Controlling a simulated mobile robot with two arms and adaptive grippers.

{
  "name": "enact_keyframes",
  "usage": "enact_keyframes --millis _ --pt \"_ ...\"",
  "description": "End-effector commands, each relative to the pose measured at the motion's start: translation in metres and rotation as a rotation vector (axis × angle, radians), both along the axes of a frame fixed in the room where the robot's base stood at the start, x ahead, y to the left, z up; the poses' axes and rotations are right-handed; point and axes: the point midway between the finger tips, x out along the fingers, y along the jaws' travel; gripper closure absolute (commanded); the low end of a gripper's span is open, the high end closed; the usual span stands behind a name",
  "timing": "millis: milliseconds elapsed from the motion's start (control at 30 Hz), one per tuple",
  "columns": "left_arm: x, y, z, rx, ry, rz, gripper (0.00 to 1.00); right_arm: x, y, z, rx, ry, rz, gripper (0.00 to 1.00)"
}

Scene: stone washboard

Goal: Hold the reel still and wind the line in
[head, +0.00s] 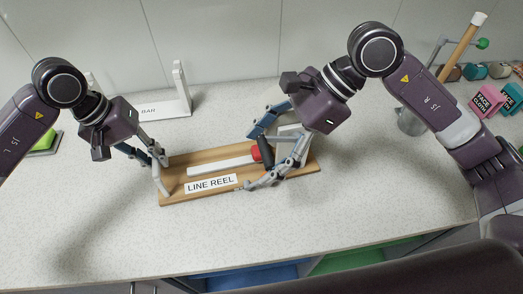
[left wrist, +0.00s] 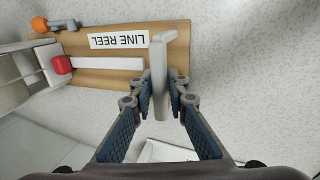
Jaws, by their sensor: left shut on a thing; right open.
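The line reel's wooden board (head: 172,178) lies on the counter with its "LINE REEL" label (head: 211,184) in front. A pale strip (head: 222,166) runs along it to a red part (head: 256,153). My left gripper (head: 153,166) is shut on the pale grey handle (head: 161,182) at the board's left end. This handle (left wrist: 158,75) also shows between the fingers in the left wrist view.
A white stand (head: 182,90) is behind the board. Pink (head: 488,98) and teal (head: 512,96) boxes and a grey cup (head: 411,122) holding a wooden rod are at the right. The counter in front of the board is clear.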

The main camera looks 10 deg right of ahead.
Motion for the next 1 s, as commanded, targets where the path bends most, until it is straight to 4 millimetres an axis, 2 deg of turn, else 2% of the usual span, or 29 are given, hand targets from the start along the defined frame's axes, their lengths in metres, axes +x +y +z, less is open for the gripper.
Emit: enact_keyframes --millis 500,700,1000 --pt "0.002 0.001 0.001 -0.001 -0.004 0.004 1.0 0.008 -0.062 0.075 0.0 -0.001 -0.003 0.28" --pt "0.002 0.001 0.001 -0.001 -0.004 0.004 1.0 0.008 -0.072 0.087 0.001 0.002 0.0 0.28" --pt "0.001 0.001 0.001 -0.001 -0.004 0.005 1.0 0.008 -0.073 0.088 0.001 0.002 0.0 0.28"
